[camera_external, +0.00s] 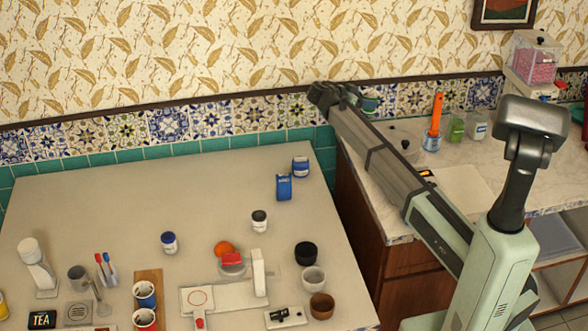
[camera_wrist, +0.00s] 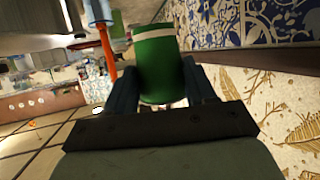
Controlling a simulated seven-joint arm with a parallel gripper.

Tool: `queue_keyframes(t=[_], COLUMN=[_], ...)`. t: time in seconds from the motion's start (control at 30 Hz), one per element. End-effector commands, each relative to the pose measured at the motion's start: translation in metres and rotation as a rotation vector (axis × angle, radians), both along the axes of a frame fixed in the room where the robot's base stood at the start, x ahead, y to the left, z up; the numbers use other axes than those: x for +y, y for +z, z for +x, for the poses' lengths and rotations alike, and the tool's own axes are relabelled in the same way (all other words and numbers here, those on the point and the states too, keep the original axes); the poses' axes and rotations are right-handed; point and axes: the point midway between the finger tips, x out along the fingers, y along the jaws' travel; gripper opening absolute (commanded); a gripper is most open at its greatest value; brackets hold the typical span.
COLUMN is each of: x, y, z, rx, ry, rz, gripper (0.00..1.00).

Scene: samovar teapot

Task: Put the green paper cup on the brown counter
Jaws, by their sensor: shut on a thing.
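The green paper cup (camera_wrist: 156,62) fills the space between my two blue-grey fingers in the wrist view. My gripper (camera_wrist: 163,92) is shut on it. In the external view my gripper (camera_external: 350,92) is at the far end of my arm, near the tiled wall, with the green cup (camera_external: 371,103) just to its right. My arm partly hides this area. The brown counter (camera_external: 400,262) has brown wooden sides and a pale marble top, and stands at the right. The cup appears over its back left part; I cannot tell whether it touches the top.
An orange-handled utensil in a blue cup (camera_external: 432,140), a green jar (camera_external: 456,130) and a clear jar (camera_external: 479,126) stand along the counter's back. A pale board (camera_external: 462,190) lies nearer. The left table (camera_external: 110,205) holds several cups and containers, with free room at its back.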

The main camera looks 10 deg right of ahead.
Motion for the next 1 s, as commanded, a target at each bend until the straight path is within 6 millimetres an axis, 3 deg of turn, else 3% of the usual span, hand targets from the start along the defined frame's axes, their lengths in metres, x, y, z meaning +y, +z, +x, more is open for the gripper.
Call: queue_keyframes(t=[0.1,0.37,0.63,1.0], x=[-0.035,-0.08,-0.077,-0.076], y=[0.012,0.028,-0.013,-0.026], z=[0.003,-0.003,-0.005,-0.004], rx=[0.001,0.002,0.005,0.003], ry=[-0.138,-0.325,-0.313,-0.31], rz=[0.0,0.001,-0.001,0.001], gripper=[0.43,0.43,0.43,0.43])
